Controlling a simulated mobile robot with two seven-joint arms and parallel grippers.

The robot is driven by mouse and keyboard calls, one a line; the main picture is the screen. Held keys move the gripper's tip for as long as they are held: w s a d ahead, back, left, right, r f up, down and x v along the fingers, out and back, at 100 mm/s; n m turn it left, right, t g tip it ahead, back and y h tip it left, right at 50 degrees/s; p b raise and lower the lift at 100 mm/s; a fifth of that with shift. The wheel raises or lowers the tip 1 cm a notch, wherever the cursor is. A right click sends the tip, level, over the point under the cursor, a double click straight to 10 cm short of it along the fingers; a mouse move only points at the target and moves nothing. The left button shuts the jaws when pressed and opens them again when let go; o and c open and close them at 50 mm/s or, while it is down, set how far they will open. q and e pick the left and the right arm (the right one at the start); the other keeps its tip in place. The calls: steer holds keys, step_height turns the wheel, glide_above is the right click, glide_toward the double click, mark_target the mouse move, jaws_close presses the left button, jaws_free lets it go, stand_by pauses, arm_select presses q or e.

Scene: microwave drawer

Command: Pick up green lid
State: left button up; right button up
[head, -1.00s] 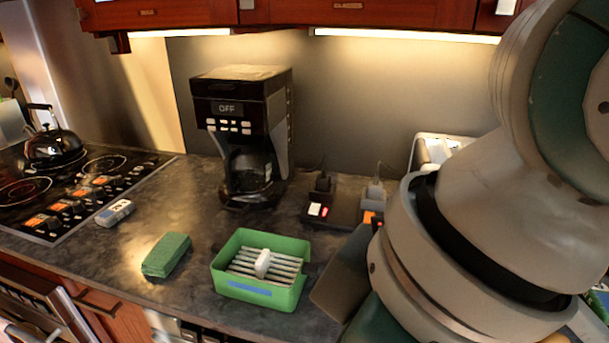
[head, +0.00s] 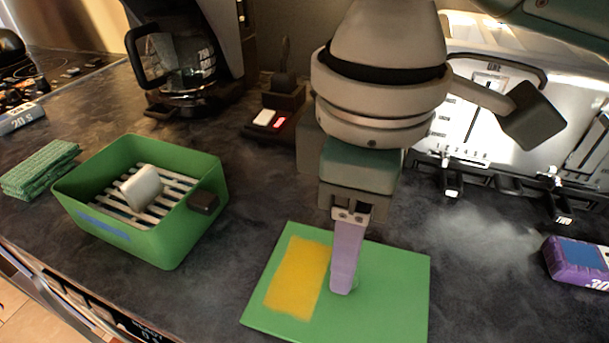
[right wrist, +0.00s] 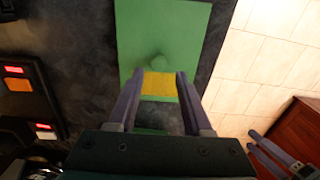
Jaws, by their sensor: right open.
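The green lid (head: 395,285) lies flat on the dark counter, with a yellow patch on its left part. My right gripper (head: 343,288) points down over the lid's middle. Purple-grey fingers, apparently my left gripper (right wrist: 272,152), show apart at lower right.
A green box (head: 150,235) with a rack and a white piece stands left of the lid. A green sponge (head: 40,168) lies farther left, a purple pack (head: 580,262) at right. A coffee maker (head: 185,60) and a toaster (head: 490,110) stand behind.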

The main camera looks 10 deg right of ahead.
step_height(320, 180, down, 5)
steer(key=shift+d+r, duration=0.1)
steer(key=shift+d, duration=0.05)
steer(key=shift+w, duration=0.1)
steer(key=shift+c, duration=0.2)
jaws_close()
